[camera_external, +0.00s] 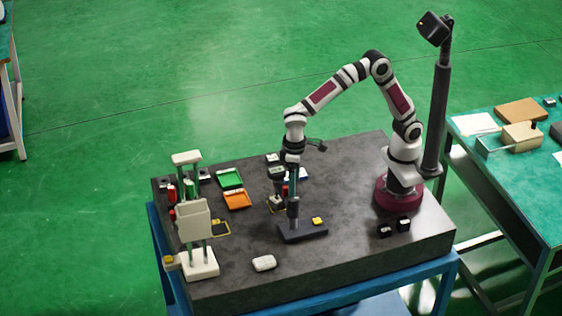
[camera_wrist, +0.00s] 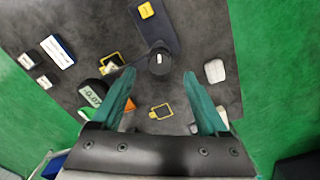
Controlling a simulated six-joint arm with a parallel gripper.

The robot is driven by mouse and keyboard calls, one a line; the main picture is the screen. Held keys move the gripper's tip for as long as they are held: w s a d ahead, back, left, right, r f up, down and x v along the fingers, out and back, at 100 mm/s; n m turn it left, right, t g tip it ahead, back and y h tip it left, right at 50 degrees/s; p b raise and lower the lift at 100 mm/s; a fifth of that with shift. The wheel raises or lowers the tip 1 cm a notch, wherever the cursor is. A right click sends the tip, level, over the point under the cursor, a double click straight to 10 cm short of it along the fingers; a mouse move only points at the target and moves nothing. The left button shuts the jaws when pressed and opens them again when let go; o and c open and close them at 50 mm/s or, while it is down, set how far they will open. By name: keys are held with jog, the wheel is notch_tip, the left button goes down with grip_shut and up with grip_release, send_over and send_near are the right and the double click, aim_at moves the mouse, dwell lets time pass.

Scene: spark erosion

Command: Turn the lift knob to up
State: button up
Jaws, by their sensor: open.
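A dark panel (camera_external: 312,234) lies on the dark table near its front edge, with a yellow button (camera_external: 317,220) by it. In the wrist view the panel (camera_wrist: 168,28) carries a round black knob (camera_wrist: 158,66) with a small pale mark on top, and the yellow button (camera_wrist: 146,10) shows at its far end. My gripper (camera_external: 293,216) points down over the panel's left part and hides the knob in the external view. In the wrist view my gripper (camera_wrist: 158,75) is open, its teal fingers apart on either side of the knob. No contact with it is visible.
A pale machine with posts (camera_external: 198,262) stands at the left. A green tray (camera_external: 230,179) and an orange tray (camera_external: 238,199) lie behind. A white rounded block (camera_external: 264,263) sits near the front edge. A digital gauge (camera_wrist: 91,92) stands close left of my fingers. Black blocks (camera_external: 404,224) stand right.

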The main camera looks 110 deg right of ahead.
aim_at(293, 201)
notch_tip(293, 201, down, 6)
jog(key=shift+r, duration=0.25)
grip_shut()
